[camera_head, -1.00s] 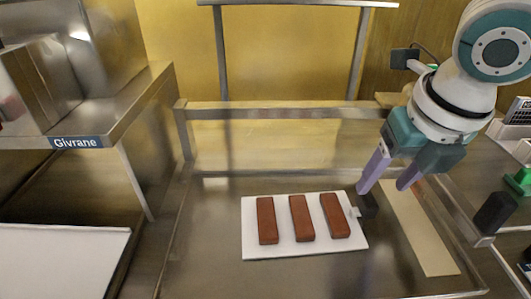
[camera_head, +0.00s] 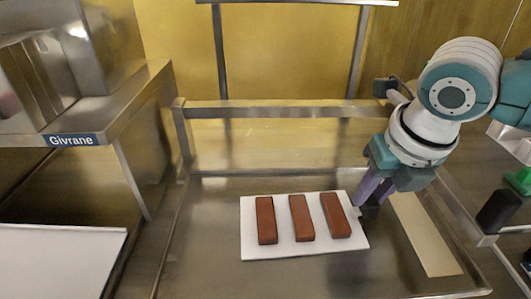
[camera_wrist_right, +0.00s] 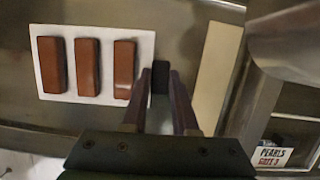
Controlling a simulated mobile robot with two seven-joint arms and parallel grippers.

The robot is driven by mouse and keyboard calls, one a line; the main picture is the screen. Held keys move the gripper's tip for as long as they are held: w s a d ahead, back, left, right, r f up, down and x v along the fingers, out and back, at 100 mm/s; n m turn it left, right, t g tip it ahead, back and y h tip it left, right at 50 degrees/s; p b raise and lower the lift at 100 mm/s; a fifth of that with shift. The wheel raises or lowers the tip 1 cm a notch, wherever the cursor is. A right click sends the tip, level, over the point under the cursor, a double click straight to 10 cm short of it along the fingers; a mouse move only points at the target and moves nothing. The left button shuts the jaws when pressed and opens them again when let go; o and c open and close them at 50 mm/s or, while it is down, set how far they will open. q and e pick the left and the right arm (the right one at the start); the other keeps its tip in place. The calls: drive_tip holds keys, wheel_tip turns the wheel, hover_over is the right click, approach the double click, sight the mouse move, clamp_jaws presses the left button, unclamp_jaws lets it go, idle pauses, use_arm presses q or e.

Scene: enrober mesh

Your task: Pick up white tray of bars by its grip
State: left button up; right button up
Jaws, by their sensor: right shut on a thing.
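The white tray (camera_head: 282,250) lies flat on the steel table with three brown bars (camera_head: 302,218) side by side on it. The tray (camera_wrist_right: 97,102) and its bars (camera_wrist_right: 88,66) also show in the right wrist view. Its dark grip (camera_wrist_right: 160,78) sticks out at the tray's right edge; in the head view it is mostly hidden by the fingers. My right gripper (camera_head: 371,200) is at this grip, its purple fingers shut on it from both sides. The fingers also show in the wrist view (camera_wrist_right: 161,92). My left gripper is not in view.
A beige strip (camera_head: 425,235) lies right of the tray. A raised steel rail (camera_head: 280,112) runs behind the table. A steel machine labelled Givrane (camera_head: 71,140) stands at the left. A black block (camera_head: 497,211) and a green object (camera_head: 521,180) are at the right edge.

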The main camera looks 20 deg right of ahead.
clamp_jaws()
drive_tip(key=shift+r, duration=0.1)
